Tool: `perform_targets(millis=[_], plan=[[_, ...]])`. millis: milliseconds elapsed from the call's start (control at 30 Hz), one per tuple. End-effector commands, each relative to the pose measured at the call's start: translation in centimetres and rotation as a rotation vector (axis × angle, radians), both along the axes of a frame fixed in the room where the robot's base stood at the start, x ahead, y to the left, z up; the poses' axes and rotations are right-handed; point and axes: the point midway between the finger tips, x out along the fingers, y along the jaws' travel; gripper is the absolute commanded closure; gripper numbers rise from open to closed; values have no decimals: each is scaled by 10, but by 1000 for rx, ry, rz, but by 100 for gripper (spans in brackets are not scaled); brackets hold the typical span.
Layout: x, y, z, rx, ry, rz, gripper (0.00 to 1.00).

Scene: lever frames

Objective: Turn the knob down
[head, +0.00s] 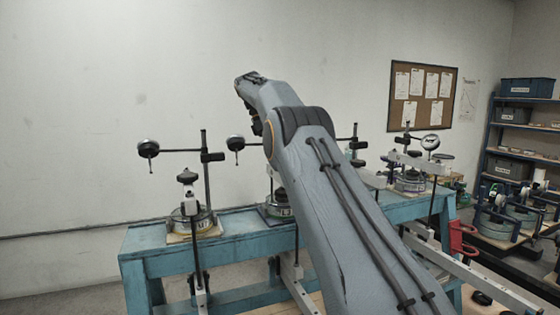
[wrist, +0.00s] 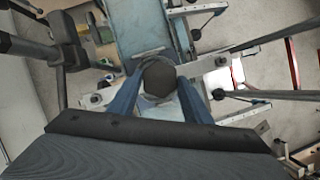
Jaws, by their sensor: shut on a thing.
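In the wrist view, a dark, roughly round knob (wrist: 158,79) sits between the two blue-grey fingers of my gripper (wrist: 158,72). The fingers are shut on its sides. A pale plate shows below the knob. In the head view my arm covers my gripper and the held knob. Other lever frames stand on the blue bench (head: 240,222), with a dark round knob on the left one (head: 148,149) and another beside my arm (head: 236,143).
The left frame's upright post (head: 206,165) and another post right of my arm (head: 355,140) stand close by. Blue shelving (head: 489,130) with bins stands at the right. A cork board (head: 422,95) hangs on the wall.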

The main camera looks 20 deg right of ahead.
Motion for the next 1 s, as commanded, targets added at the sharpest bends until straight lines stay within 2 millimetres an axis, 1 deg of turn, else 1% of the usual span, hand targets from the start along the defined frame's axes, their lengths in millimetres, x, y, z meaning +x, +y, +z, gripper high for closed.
perform_targets(millis=[533,567,600,667,1000], plan=[[0,0,0,0,0,-21,78],[0,0,0,0,0,-21,54],[0,0,0,0,0,-21,47],[0,0,0,0,0,-21,37],[0,0,0,0,0,-20,37]])
